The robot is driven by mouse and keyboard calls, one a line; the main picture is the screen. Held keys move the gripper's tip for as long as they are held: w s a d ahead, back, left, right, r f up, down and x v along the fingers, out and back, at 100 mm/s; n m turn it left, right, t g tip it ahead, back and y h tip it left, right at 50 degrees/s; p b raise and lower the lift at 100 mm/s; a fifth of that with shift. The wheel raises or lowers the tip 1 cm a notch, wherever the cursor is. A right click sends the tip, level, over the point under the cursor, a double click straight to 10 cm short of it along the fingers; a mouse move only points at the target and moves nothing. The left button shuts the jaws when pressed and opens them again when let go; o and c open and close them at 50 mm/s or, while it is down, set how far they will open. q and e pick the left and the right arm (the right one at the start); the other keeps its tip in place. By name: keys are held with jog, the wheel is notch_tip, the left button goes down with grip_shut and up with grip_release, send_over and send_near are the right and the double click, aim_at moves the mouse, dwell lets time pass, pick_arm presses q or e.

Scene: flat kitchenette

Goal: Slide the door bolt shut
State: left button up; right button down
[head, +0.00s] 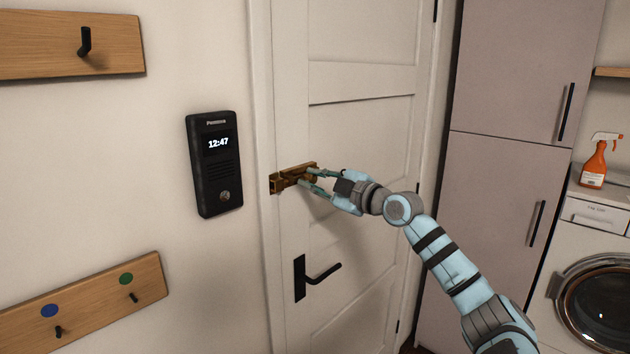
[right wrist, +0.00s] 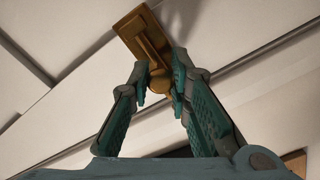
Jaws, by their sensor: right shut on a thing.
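The brass door bolt (head: 295,177) is mounted on the white door (head: 352,140) near its left edge, at the door frame, above the black handle. My right gripper (head: 312,180) reaches in from the right and is at the bolt. In the right wrist view the bolt's brass plate (right wrist: 138,28) is at the top, and my right fingertips (right wrist: 161,82) are closed on the bolt's knob (right wrist: 159,84). How far the bar reaches into the frame piece is too small to tell. My left gripper is not in view.
A black door handle (head: 312,277) sticks out below the bolt. A black intercom (head: 214,163) hangs on the wall to the left. Wooden hook boards (head: 35,25) are farther left. A tall cabinet (head: 513,150) and a washing machine (head: 590,280) stand at the right.

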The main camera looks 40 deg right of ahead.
jog(key=shift+s+a+f+p, duration=0.1)
jog(key=shift+a+p, duration=0.4)
jog(key=shift+a, duration=0.35)
jog(key=c, duration=1.9)
grip_release()
jog(key=shift+a, duration=0.1)
jog(key=o, duration=0.3)
jog(key=shift+o, duration=0.7)
jog(key=shift+a, duration=0.25)
notch_tip(320, 180, up, 10)
